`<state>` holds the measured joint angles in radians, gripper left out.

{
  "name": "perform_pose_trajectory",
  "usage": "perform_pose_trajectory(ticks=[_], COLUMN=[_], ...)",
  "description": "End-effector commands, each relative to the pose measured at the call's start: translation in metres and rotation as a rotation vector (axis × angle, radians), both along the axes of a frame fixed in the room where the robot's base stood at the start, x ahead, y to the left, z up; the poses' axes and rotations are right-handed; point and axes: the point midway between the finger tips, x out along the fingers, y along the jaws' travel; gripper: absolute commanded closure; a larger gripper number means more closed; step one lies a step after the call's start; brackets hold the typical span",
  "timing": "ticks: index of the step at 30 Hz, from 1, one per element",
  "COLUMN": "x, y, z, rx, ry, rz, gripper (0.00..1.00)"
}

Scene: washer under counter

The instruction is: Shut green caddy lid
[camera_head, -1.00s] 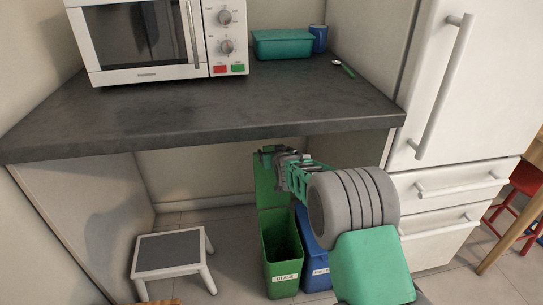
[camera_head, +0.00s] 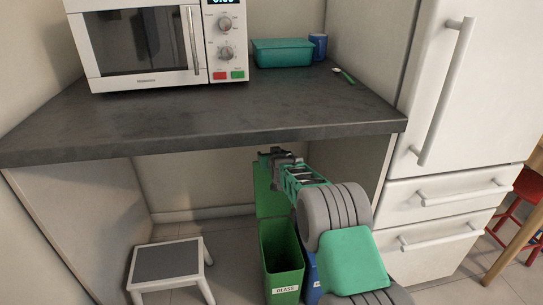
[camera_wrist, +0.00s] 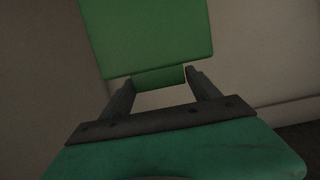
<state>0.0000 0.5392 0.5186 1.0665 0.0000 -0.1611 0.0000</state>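The green caddy (camera_head: 282,262) stands on the floor under the counter, with a "GLASS" label on its front and its top open. Its green lid (camera_head: 266,190) stands upright at the back, and it also fills the upper middle of the wrist view (camera_wrist: 150,35). My gripper (camera_head: 270,155) is at the lid's top edge in the head view. In the wrist view my gripper (camera_wrist: 158,88) has its two fingers apart, with a gap between them and the lid beyond. I cannot tell whether a finger touches the lid.
A blue caddy (camera_head: 311,278) stands right beside the green one, mostly hidden by my arm. A grey-topped stool (camera_head: 168,262) stands to the left. The dark counter (camera_head: 200,118) overhangs my gripper. A white fridge (camera_head: 455,110) is on the right.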

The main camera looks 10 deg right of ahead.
Motion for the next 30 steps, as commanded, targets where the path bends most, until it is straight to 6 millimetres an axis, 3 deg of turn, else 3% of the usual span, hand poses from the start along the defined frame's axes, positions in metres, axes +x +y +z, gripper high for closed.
perform_pose_trajectory(ticks=[25,30], x=[-0.0003,-0.0003], y=[0.0005,0.0006], z=[-0.0001,-0.0003], rx=[0.0,0.0], ry=[0.001,0.0], rz=[0.001,0.001], gripper=[1.0,1.0])
